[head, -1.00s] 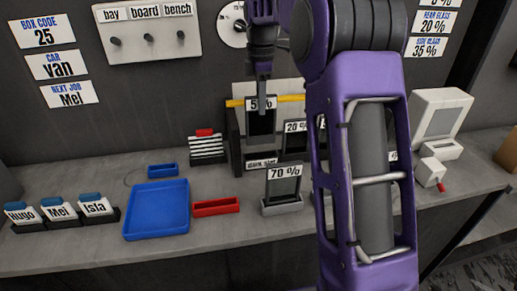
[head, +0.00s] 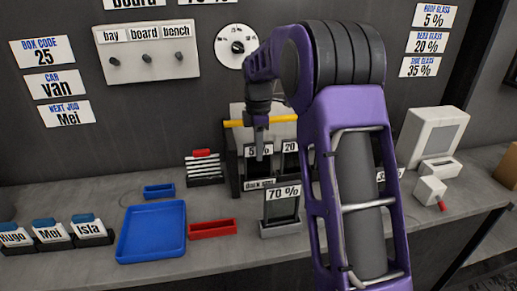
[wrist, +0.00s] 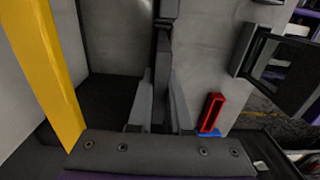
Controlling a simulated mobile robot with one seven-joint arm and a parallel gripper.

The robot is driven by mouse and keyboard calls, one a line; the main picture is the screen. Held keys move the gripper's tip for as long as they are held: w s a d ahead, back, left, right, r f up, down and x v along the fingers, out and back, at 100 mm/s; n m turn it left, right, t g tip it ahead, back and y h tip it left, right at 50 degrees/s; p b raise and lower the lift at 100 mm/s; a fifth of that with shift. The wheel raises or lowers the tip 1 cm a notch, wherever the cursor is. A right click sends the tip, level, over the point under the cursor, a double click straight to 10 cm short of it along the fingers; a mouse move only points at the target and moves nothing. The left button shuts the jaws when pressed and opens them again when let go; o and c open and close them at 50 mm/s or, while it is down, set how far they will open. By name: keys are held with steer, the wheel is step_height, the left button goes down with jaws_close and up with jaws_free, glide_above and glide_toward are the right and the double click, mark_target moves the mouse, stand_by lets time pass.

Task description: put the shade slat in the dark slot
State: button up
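The shade slat (head: 252,167) is a dark upright panel with a white "5 %" label at its top. My gripper (head: 260,154) points down over the label and covers part of it. In the wrist view my gripper's fingers (wrist: 161,112) stand on both sides of a thin dark edge, seemingly the slat (wrist: 162,80). The slat stands low behind the white "dark slot" label (head: 260,184) on a dark box. Its lower end is hidden, so I cannot tell how deep it sits.
A "70 %" panel (head: 282,207) stands in a grey holder in front. A "20" panel (head: 290,158) is close to the right. A yellow bar (head: 235,123) runs behind. A blue tray (head: 152,233) and a red tray (head: 212,228) lie to the left.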

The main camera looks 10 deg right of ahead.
steer(key=o, duration=0.4)
steer(key=shift+o, duration=0.2)
step_height(320, 180, up, 12)
steer(key=p, duration=0.2)
steer(key=shift+r, duration=0.2)
steer(key=shift+w, duration=0.1)
